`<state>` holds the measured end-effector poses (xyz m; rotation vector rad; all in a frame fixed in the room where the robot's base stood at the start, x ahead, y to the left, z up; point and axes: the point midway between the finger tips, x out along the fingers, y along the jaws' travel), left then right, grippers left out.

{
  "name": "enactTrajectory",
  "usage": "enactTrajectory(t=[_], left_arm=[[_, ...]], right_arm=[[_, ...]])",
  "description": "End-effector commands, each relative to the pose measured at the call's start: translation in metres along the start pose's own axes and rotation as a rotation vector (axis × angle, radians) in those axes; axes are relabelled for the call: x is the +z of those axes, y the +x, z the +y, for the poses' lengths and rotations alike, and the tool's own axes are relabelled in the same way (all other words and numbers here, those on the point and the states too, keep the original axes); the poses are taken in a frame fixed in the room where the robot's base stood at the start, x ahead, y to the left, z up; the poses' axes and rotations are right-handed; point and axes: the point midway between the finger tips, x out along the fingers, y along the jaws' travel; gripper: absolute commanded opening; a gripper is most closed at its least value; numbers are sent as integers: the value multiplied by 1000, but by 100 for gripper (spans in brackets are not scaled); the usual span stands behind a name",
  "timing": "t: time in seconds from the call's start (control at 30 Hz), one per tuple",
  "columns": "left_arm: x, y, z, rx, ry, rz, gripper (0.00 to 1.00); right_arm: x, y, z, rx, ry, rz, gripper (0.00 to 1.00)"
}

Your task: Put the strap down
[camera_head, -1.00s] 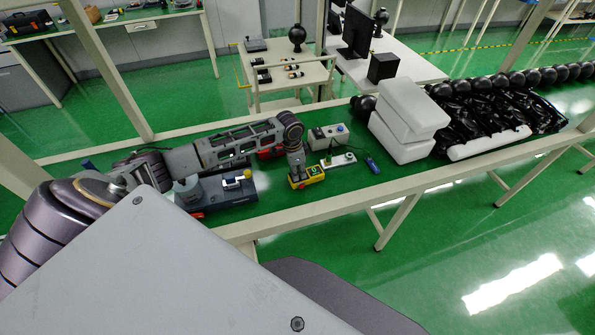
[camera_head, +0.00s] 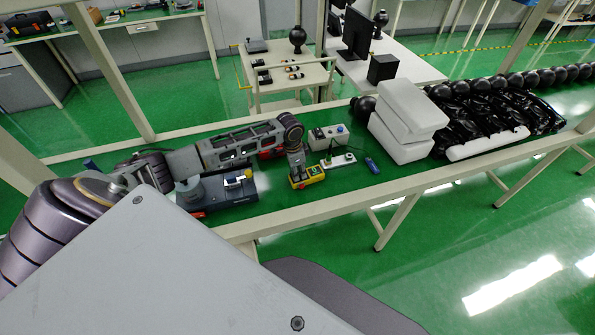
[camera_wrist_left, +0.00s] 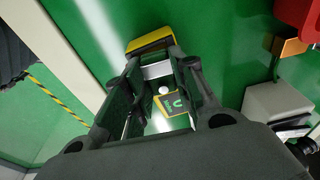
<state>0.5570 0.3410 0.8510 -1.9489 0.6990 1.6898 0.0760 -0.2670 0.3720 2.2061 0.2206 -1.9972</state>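A yellow box-like thing with a green and dark top (camera_head: 309,173) is near the front edge of the green table; I take it as the strap, though no cloth band can be made out. My left gripper (camera_head: 297,168) points down at it and hides part of it. In the left wrist view my left gripper's fingers (camera_wrist_left: 157,62) stand apart, with yellow and green parts of the strap (camera_wrist_left: 150,41) between and beyond them. I cannot tell whether the fingers press on it. My right gripper is not in view.
Beside the strap are a white strip with a green part (camera_head: 339,160), a light grey box with knobs (camera_head: 328,138) and a blue item (camera_head: 372,165). A dark device (camera_head: 225,192) lies left.

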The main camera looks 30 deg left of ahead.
Motion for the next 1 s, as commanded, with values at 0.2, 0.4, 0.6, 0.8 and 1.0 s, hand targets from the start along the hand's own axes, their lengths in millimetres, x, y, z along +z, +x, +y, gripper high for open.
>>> enactTrajectory(t=[0.2,0.4,0.6,0.8,1.0], left_arm=[[7,15,9,18,2,-18,48],[8,15,9,18,2,-20,48],[8,14,9,18,3,-22,48],[8,8,9,17,3,-21,48],[5,-12,7,14,2,-18,48]], right_arm=[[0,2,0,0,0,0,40],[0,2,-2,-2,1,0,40],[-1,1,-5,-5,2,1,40],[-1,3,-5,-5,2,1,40],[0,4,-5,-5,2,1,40]])
